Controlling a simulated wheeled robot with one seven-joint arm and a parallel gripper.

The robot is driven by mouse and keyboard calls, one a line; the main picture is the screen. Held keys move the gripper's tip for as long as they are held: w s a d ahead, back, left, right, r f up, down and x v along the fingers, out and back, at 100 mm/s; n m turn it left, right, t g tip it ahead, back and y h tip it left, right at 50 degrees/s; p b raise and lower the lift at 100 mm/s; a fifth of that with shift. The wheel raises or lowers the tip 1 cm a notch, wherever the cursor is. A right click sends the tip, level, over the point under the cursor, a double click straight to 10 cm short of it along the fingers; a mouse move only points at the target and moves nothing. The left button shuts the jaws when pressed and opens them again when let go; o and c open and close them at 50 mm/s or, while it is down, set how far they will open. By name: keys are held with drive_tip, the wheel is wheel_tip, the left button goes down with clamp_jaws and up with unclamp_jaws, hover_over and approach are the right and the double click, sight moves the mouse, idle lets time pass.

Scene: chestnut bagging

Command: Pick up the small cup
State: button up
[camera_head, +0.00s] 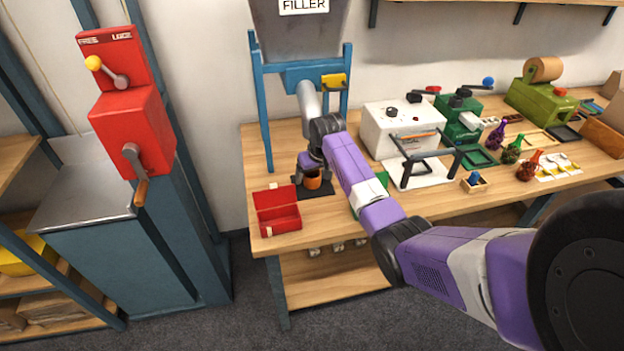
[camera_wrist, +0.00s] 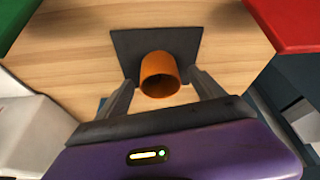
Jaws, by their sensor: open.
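The small cup (camera_head: 312,181) is orange and stands on a dark square mat (camera_head: 325,188) near the left end of the wooden table, below the filler. In the wrist view the cup (camera_wrist: 160,75) shows its open mouth, with the mat (camera_wrist: 190,42) beyond it. My gripper (camera_head: 311,174) is at the cup. In the wrist view its two open fingers (camera_wrist: 161,82) reach along the left and right sides of the cup. I cannot tell whether either finger touches it.
An open red box (camera_head: 277,213) stands on the table left of the cup. The filler's blue frame (camera_head: 263,115) rises behind. A white machine (camera_head: 400,128) and a dark stand (camera_head: 425,165) are to the right. Bare wood lies between the mat and red box.

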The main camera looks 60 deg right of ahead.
clamp_jaws()
idle(0.3)
drive_tip(key=shift+r, duration=0.1)
